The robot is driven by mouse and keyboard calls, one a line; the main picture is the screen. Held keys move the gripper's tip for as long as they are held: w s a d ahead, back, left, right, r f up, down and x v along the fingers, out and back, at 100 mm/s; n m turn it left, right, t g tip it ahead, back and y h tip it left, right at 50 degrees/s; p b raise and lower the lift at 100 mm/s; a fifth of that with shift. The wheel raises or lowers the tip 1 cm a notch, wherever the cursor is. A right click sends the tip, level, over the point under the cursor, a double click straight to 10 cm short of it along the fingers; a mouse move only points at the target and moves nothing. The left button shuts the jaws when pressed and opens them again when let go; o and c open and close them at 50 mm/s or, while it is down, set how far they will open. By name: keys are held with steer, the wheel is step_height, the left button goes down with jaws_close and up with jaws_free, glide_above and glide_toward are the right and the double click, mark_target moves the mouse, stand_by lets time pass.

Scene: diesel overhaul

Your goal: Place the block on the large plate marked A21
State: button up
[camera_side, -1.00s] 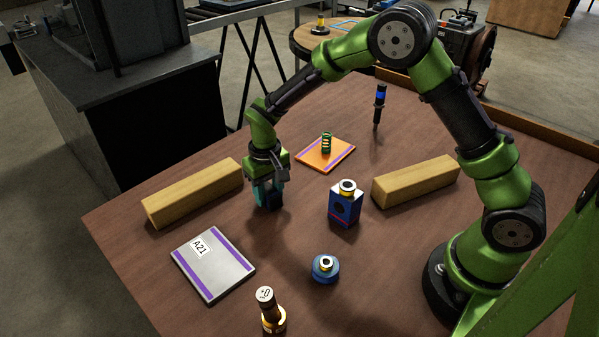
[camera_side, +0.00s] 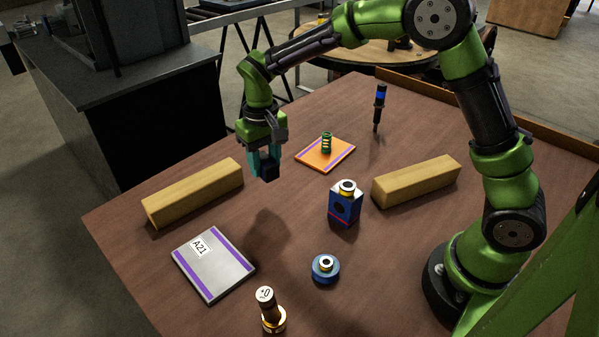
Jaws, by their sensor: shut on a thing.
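My gripper (camera_side: 264,160) is shut on a small dark blue block (camera_side: 269,172) and holds it above the table, clear of the surface. The fingers partly cover the block. The large grey plate marked A21 (camera_side: 216,268), with purple stripes along two edges, lies flat at the front left of the table with nothing on it. My gripper is behind the plate and a little to its right in the picture.
A wooden beam (camera_side: 192,193) lies left of my gripper and another (camera_side: 416,182) to the right. A blue block with a ring on top (camera_side: 345,207), a blue round part (camera_side: 325,270), a brass-coloured part (camera_side: 271,312), an orange plate (camera_side: 340,156) with a green spring (camera_side: 326,142) and a dark upright tool (camera_side: 379,107) stand about.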

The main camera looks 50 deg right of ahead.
steer(key=s+a+f+n, duration=0.1)
steer(key=s+a+f, duration=0.1)
steer(key=s+a, duration=0.45)
steer(key=s+a+f+n, duration=0.1)
steer(key=s+a, duration=0.3)
steer(key=s, duration=0.6)
glide_above(211, 261)
steer(key=shift+w+f, duration=0.1)
steer(key=shift+f, duration=2.35)
steer(key=shift+f, duration=0.2)
steer(key=o, duration=1.1)
